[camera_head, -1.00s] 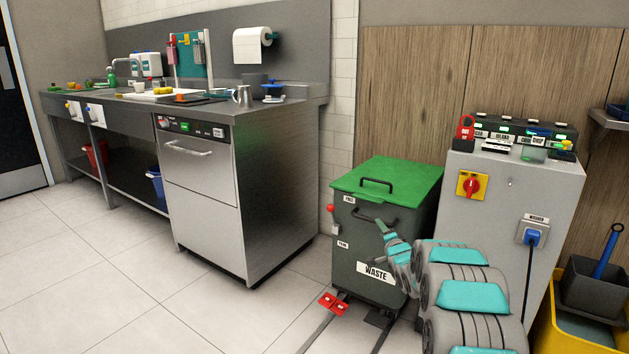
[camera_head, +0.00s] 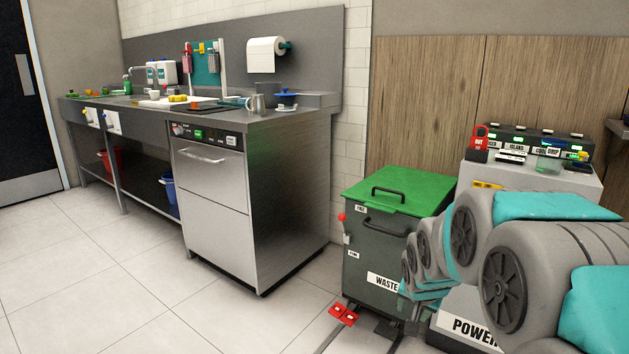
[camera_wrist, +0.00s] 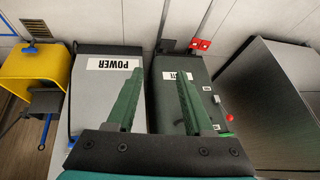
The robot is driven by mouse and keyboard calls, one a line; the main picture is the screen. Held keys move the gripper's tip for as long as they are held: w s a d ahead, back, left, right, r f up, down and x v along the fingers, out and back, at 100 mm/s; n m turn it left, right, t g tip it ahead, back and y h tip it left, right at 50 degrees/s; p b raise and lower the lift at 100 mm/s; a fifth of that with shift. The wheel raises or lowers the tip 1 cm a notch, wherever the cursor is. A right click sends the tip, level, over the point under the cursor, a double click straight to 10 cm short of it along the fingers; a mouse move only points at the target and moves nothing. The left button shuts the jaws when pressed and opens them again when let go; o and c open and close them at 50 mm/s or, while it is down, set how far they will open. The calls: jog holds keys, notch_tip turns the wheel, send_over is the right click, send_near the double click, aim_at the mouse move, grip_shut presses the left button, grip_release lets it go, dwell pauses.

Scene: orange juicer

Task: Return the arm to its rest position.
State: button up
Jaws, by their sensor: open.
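My gripper (camera_wrist: 160,108) shows in the wrist view with its two green fingers apart and nothing between them. It points toward the grey power cabinet (camera_wrist: 105,88) and the dark waste bin (camera_wrist: 170,82), which appear upside down there. In the head view my arm's grey and teal links fill the lower right. They cover part of the power cabinet (camera_head: 460,330) and the right side of the waste bin (camera_head: 370,275). My gripper cannot be made out clearly in the head view.
The waste bin's green lid (camera_head: 400,192) is shut. A steel dishwasher (camera_head: 212,200) stands left of the bin, with floor (camera_head: 110,275) clear before it. In the wrist view a yellow bin (camera_wrist: 35,68) stands beside the cabinet. A red pedal (camera_head: 343,314) sits at the waste bin's foot.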

jog(key=s+a+n+g, duration=0.3)
jog(key=s, duration=1.5)
jog(key=s+a+n+g+y, duration=0.1)
jog(key=s+a+n+g, duration=0.2)
jog(key=s, duration=1.5)
jog(key=shift+s+a+g, duration=0.3)
jog(key=shift+s+g, duration=0.05)
jog(key=shift+g, duration=0.45)
